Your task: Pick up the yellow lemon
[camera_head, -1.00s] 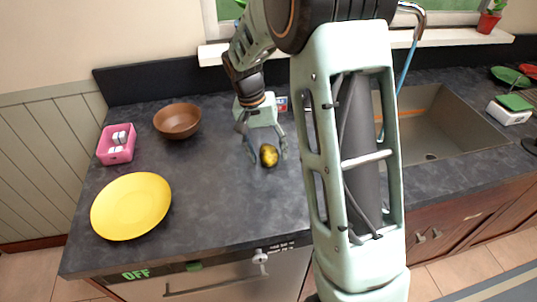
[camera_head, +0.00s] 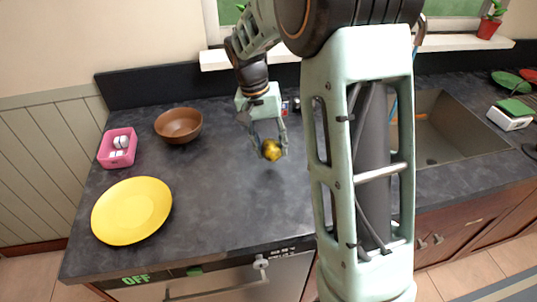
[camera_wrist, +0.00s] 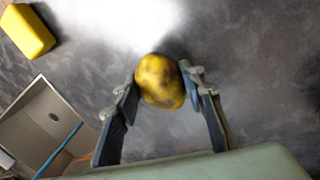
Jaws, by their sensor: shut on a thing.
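The yellow lemon (camera_head: 272,150) has dark blotches and is between the fingers of my gripper (camera_head: 270,153) in the head view. My gripper is shut on it and holds it above the dark countertop, with a shadow below. In the wrist view the lemon (camera_wrist: 160,82) sits between the two fingertips of my gripper (camera_wrist: 160,84), with a finger on each side.
A yellow plate (camera_head: 131,211), a brown bowl (camera_head: 179,124) and a pink container (camera_head: 117,149) with white items stand on the left of the countertop (camera_head: 215,200). The sink (camera_head: 440,130) is at the right. A yellow block-like object (camera_wrist: 25,31) shows in the wrist view.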

